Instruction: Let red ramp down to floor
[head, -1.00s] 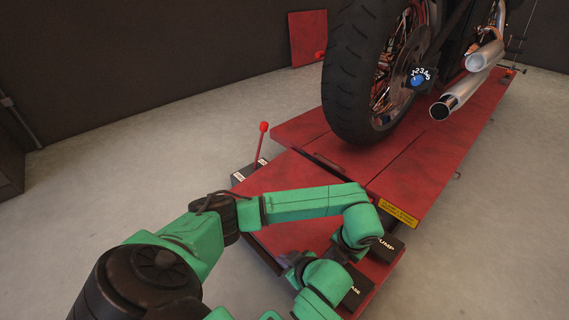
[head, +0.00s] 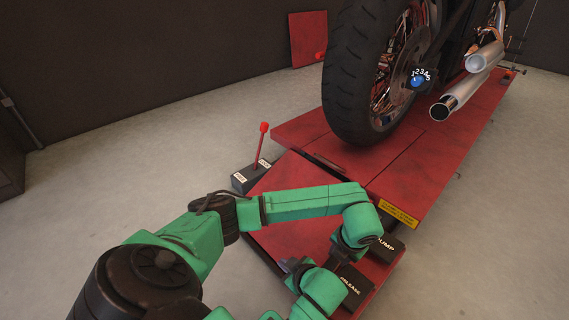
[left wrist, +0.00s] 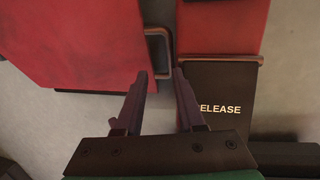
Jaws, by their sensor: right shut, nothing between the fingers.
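The red ramp (head: 282,205) slopes from the rear of the red lift table (head: 440,140) toward me, partly hidden by my arms. In the left wrist view a red panel (left wrist: 75,40) carries a copper-coloured loop handle (left wrist: 158,50) on its edge. My left gripper (left wrist: 160,74) is open, its fingertips on either side of the loop's near end, not closed on it. It also shows small beside the ramp in the head view (head: 334,262). My right gripper (head: 286,263) is shut and empty over the ramp, its fingertips hard to make out.
A black RELEASE pedal (head: 353,287) and a PUMP pedal (head: 385,248) stick out at the ramp's right side. A red-knobbed lever (head: 262,145) stands on a black box left of the ramp. A motorcycle (head: 365,75) stands on the table. The floor at left is clear.

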